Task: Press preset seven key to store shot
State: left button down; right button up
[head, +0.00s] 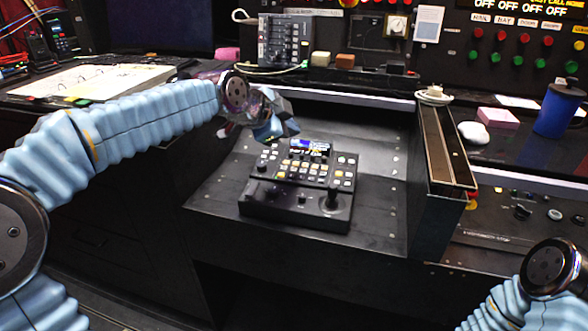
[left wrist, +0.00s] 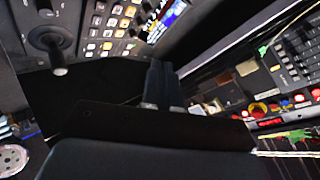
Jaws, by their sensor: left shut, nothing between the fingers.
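The controller panel (head: 298,190) is a black box with a small lit screen (head: 310,146), rows of lit keys and a joystick (head: 332,198). It sits on a dark metal shelf at the middle of the head view. I cannot read which key is preset seven. My left gripper (head: 277,128) is just above and behind the panel's back left corner, apart from the keys as far as I can tell. In the left wrist view its fingers (left wrist: 160,85) are shut and empty, beside the panel's keys (left wrist: 113,22) and screen (left wrist: 165,18). My right gripper is out of view.
A raised black ledge (head: 445,150) bounds the shelf on the right. A blue cylinder (head: 560,107) and a pink block (head: 497,118) stand beyond it. An open binder (head: 95,78) lies at the left. A black button box (head: 285,40) stands behind. The shelf around the panel is clear.

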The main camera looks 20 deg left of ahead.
pick_arm(q)
jog(key=b, duration=0.4)
send_over(293, 169)
jog(key=s, duration=0.2)
jog(key=f, duration=0.7)
jog(key=shift+w+a+f, duration=0.1)
jog(key=shift+w, duration=0.1)
jog(key=shift+w+f+b, duration=0.1)
jog(key=shift+f+b, duration=0.3)
jog(key=shift+b, duration=0.05)
dwell(0.6)
jog(key=shift+f+b, duration=0.4)
jog(key=shift+b, duration=0.05)
jog(key=shift+w+f+b, duration=0.1)
jog(key=shift+f+b, duration=0.25)
dwell(0.4)
jog(key=shift+r, duration=0.15)
jog(key=shift+r+p, duration=0.4)
jog(key=shift+r, duration=0.2)
